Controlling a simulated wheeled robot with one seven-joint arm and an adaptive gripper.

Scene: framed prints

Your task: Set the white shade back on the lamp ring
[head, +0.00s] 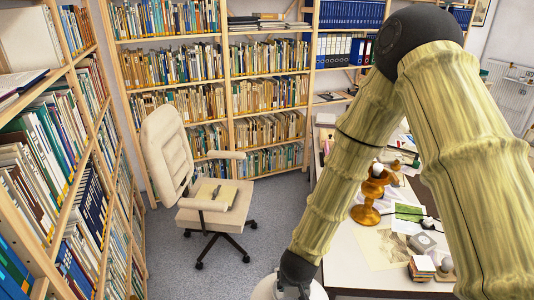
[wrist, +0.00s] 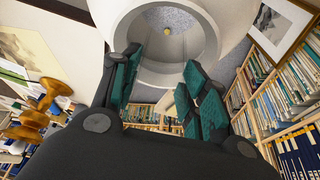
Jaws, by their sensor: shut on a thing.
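The white shade (wrist: 228,22) fills the top middle of the wrist view, its round opening facing the camera. My gripper (wrist: 162,65) has its green-padded fingers shut on the shade's near rim. In the head view the shade (head: 264,289) shows at the bottom edge, partly cut off and partly behind my dark wrist. The lamp (head: 368,203) is an orange-brown turned wooden stand with a pale bulb (head: 378,170) on top. It stands upright on the white table, apart from the shade and to its right. The lamp ring is too small to make out. Wooden turned parts (wrist: 38,112) show at left in the wrist view.
A cream office chair (head: 190,180) stands on the grey carpet to the left. Bookshelves (head: 232,75) line the back and left. The carpet between is open.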

